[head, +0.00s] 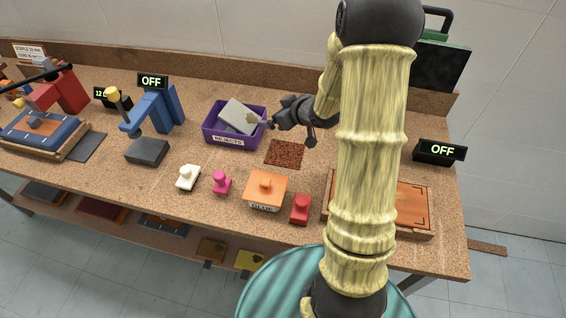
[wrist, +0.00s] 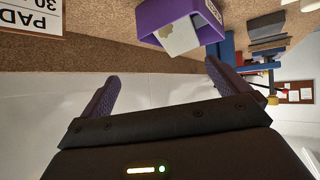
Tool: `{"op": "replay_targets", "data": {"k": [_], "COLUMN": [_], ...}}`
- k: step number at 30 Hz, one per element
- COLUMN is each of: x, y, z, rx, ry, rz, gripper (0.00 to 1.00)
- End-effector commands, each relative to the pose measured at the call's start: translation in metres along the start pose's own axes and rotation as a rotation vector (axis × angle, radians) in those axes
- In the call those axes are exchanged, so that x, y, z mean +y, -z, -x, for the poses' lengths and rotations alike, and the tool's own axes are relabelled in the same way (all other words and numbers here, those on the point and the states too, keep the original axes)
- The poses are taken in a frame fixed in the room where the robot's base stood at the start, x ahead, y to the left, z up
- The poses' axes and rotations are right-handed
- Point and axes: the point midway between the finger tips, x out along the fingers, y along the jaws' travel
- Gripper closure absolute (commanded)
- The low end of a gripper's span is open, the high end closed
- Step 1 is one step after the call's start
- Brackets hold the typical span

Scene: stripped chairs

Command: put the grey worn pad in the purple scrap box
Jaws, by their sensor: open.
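The purple scrap box (head: 211,130) stands on the workbench with a white label on its front. The grey worn pad (head: 236,116) sits tilted in it, one end rising above the rim; a tan worn patch shows on it. My gripper (head: 268,123) is beside the box's right side in the head view, with its fingers hard to make out there. In the wrist view my gripper (wrist: 160,72) is open, its fingers wide apart with nothing between them. The purple box (wrist: 162,16) and the grey pad (wrist: 180,38) show beyond the fingers, apart from them.
A brown square mat (head: 285,153) lies right of the box. A blue press (head: 165,107) is at left, a wooden tray (head: 413,200) at right. A teal round seat (head: 262,285) is in front.

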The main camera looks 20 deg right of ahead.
Motion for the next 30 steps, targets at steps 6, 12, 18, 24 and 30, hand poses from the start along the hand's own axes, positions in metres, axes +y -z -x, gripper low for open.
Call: {"op": "replay_targets", "data": {"k": [6, 12, 18, 24, 30], "x": [-0.024, -0.063, -0.118, -0.15, -0.151], "y": [-0.007, -0.027, -0.053, -0.067, -0.068], "z": [0.04, 0.09, 0.144, 0.172, 0.173], "rx": [-0.222, -0.426, -0.616, -0.713, -0.719], "ry": [-0.142, -0.205, -0.187, -0.148, -0.146], "rz": [-0.065, -0.176, -0.311, -0.386, -0.391], "gripper": [0.0, 0.0, 0.0, 0.0, 0.0]}}
